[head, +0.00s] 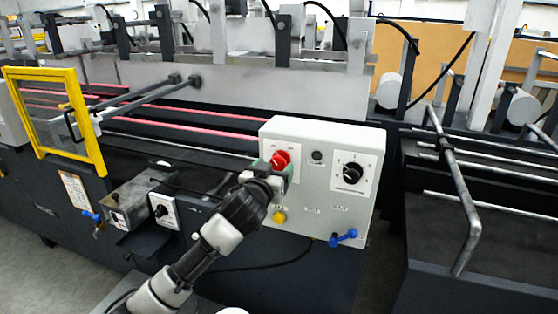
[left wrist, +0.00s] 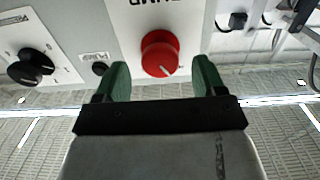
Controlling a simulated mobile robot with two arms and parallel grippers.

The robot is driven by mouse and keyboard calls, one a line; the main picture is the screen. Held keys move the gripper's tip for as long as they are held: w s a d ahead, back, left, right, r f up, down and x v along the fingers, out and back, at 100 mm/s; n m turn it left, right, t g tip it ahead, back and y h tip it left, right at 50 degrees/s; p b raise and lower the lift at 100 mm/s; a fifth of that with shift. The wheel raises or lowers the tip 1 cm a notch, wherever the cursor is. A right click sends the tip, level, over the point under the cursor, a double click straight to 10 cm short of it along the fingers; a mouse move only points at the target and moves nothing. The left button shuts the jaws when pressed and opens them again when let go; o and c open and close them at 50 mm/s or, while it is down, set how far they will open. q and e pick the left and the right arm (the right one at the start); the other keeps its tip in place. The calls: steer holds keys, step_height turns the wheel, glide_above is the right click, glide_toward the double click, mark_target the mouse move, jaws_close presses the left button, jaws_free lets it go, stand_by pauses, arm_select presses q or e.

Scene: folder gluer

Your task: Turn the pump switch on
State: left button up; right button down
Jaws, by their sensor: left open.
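The pump switch is a round red knob (head: 280,160) on a white plate on the light grey control box (head: 315,218). My left gripper (head: 274,170) is at the box, just in front of the knob and partly covering it. In the left wrist view the red knob (left wrist: 160,54) lies ahead, between the two green fingertips of my open left gripper (left wrist: 160,80). The fingers look apart from the knob, and its depth between them is hard to tell. A white pointer line shows on the knob. The plate's lettering is upside down and partly cut off.
A black dial (head: 348,173) sits right of the knob, with a small black button (head: 317,156) between. A yellow button (head: 279,217) and a blue-handled valve (head: 344,238) are below. A yellow-framed guard (head: 98,135) stands left; a bent metal bar (head: 460,200) is at right.

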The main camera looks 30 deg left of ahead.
mark_target(277, 165)
arm_select(q)
steer(key=shift+x, duration=1.55)
steer(key=c, duration=0.9)
